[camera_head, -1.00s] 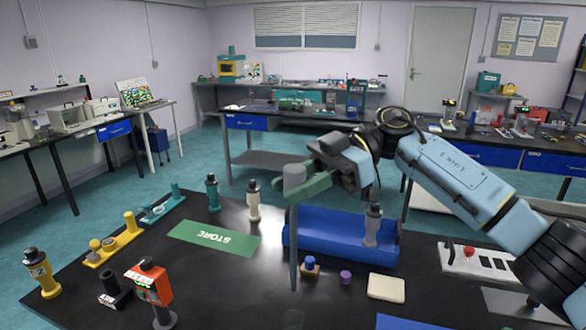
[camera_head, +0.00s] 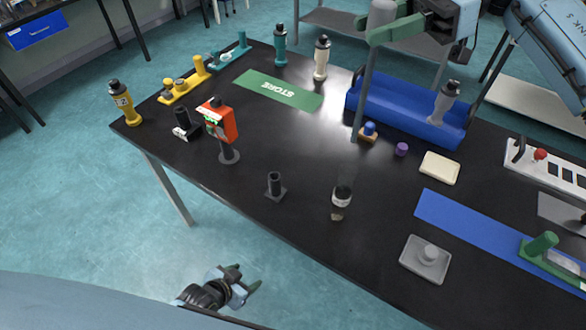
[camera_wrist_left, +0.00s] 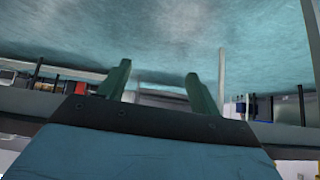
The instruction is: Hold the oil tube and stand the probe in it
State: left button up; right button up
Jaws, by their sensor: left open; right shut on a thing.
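The probe is a grey handle (camera_head: 382,12) with a long thin rod (camera_head: 364,85) hanging nearly upright. My right gripper (camera_head: 388,28) is shut on its handle, high over the back of the table. A clear tube with dark contents and a pale label, seemingly the oil tube (camera_head: 342,205), stands near the table's front edge, apart from the probe. My left gripper (camera_head: 240,285) is open and empty, in front of the table's edge and below left of the tube. Its two green fingers (camera_wrist_left: 160,90) show apart in the left wrist view, with only floor and distant furniture beyond.
A small black socket (camera_head: 275,187) and a red-orange device (camera_head: 220,125) stand left of the tube. A blue tray (camera_head: 400,118) with a grey-handled item lies behind. A grey weighted plate (camera_head: 426,258) and a blue mat (camera_head: 470,230) are to the right.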

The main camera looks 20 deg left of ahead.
pick_arm(q)
jog(key=w+d+r+t+h, duration=0.1)
jog(key=w+d+r, duration=0.1)
jog(key=r, duration=0.2)
jog(key=w+d+r+m, duration=0.1)
jog(key=w+d+r, duration=0.1)
jog(key=r, duration=0.2)
jog(key=w+d+r+t+h, duration=0.1)
jog(key=w+r, duration=0.1)
jog(key=r, duration=0.2)
jog(key=shift+w+d+r+t+h, duration=0.15)
jog(key=shift+d+r+t+h, duration=0.15)
jog(key=shift+d+r, duration=0.1)
jog(key=m+h, duration=0.2)
jog(key=h, duration=0.1)
send_near(337, 194)
notch_tip(337, 194, down, 4)
jog(key=s+a, duration=0.2)
jog(key=s, duration=0.1)
jog(key=shift+t, duration=0.3)
jog(key=w+d, duration=0.2)
jog(key=w, duration=0.1)
jog(key=w+d, duration=0.5)
jog(key=w, duration=0.2)
jog(key=shift+d, duration=0.25)
jog(key=shift+x, duration=1.15)
jog(key=shift+w+d+f, duration=0.5)
jog(key=shift+w+f, duration=0.15)
jog(key=shift+w, duration=0.1)
jog(key=c, duration=1.1)
